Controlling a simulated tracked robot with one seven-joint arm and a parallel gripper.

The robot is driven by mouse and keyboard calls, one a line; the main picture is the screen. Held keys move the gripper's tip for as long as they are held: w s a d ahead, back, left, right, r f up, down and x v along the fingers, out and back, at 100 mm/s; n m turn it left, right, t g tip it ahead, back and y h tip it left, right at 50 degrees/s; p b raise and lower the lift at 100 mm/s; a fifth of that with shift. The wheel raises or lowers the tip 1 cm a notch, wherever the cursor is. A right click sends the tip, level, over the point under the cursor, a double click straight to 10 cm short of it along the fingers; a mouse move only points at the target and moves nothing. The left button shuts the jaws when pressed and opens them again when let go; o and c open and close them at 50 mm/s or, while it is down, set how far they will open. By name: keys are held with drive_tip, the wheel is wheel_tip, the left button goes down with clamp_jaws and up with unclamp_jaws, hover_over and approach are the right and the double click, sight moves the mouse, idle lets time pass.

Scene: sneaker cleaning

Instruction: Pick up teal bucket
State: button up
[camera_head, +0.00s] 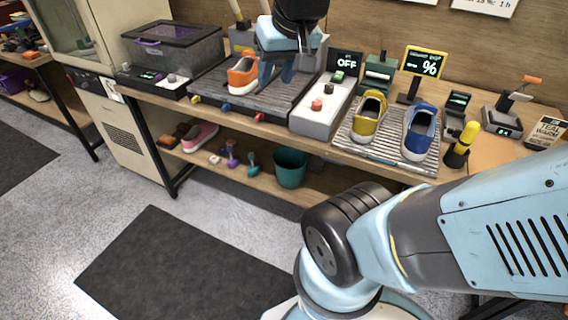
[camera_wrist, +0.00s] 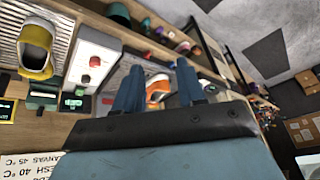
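The teal bucket (camera_head: 291,168) stands upright on the lower shelf beneath the workbench, right of the small brushes. It seems to show at the top of the wrist view (camera_wrist: 118,13), partly cut off by the frame. My gripper (camera_head: 277,78) is well above the bucket, over the bench top by the orange sneaker (camera_head: 242,76). In the wrist view its two blue fingers (camera_wrist: 159,82) stand apart with nothing gripped. The orange sneaker (camera_wrist: 157,90) shows beyond the gap between them. The bench edge lies between my gripper and the bucket.
Purple and teal brushes (camera_head: 243,160) and a pink shoe (camera_head: 200,136) lie left of the bucket. The bench top (camera_head: 275,128) overhangs the shelf. Yellow (camera_head: 368,115) and blue (camera_head: 419,131) sneakers stand on a ribbed rack. The floor in front is clear, with a dark mat (camera_head: 185,265).

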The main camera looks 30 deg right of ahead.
drive_tip(key=w+a+f+m+g+y, duration=0.1)
drive_tip(key=w+a+f+m+g, duration=0.2)
drive_tip(key=w+f, duration=0.9)
drive_tip(key=m+t+h, duration=0.6)
drive_tip(key=m+h, duration=0.1)
drive_tip(key=h, duration=0.6)
approach(276, 152)
drive_tip(key=shift+y, duration=0.3)
drive_tip(key=x, duration=0.9)
drive_tip(key=shift+d+r, duration=0.15)
drive_tip(key=shift+r, duration=0.1)
drive_tip(key=shift+c, duration=0.2)
